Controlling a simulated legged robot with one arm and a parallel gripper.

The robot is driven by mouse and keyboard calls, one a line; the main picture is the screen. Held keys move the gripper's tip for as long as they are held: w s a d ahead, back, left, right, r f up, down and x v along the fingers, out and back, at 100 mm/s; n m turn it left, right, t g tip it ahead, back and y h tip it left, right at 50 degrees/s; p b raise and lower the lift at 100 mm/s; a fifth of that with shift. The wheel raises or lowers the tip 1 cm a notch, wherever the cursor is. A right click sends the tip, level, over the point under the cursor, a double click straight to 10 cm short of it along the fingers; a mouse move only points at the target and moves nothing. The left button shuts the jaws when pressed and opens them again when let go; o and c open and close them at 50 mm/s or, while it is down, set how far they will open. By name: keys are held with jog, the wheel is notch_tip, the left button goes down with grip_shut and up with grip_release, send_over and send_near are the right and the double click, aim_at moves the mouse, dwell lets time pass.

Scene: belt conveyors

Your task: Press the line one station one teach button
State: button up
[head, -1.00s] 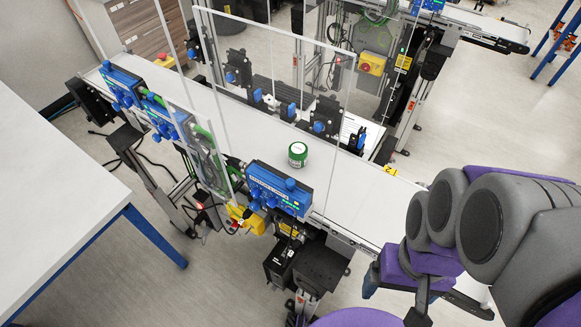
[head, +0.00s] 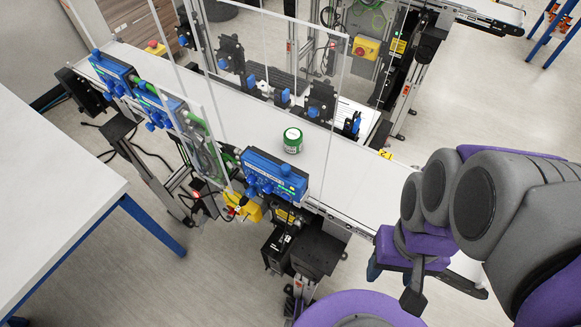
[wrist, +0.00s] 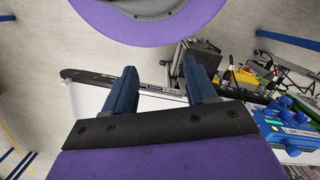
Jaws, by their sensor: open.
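Several blue control boxes with knobs and buttons sit along the near edge of a white belt conveyor. The nearest box (head: 274,178) has a round blue button (head: 286,169) on top and lit green marks. A middle box (head: 160,105) and a far box (head: 112,73) are further up-left. Their labels are too small to read, so I cannot tell which is station one. My gripper (head: 392,283) is right of the nearest box, apart from it. In the wrist view my gripper (wrist: 161,82) is open and empty, with a blue box (wrist: 292,132) at right.
A green-and-white can (head: 292,141) stands on the belt (head: 345,178) behind the nearest box. Clear upright panels (head: 205,140) stand between the boxes and along the belt. A yellow emergency-stop box (head: 244,210) hangs below. A white table (head: 50,190) fills the left.

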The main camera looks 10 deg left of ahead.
jog(key=shift+a, duration=0.6)
jog(key=c, duration=0.6)
jog(key=shift+d, duration=0.1)
jog(key=c, duration=0.3)
jog(key=shift+d, duration=0.35)
grip_shut()
jog(key=shift+a, duration=0.3)
jog(key=shift+d, duration=0.15)
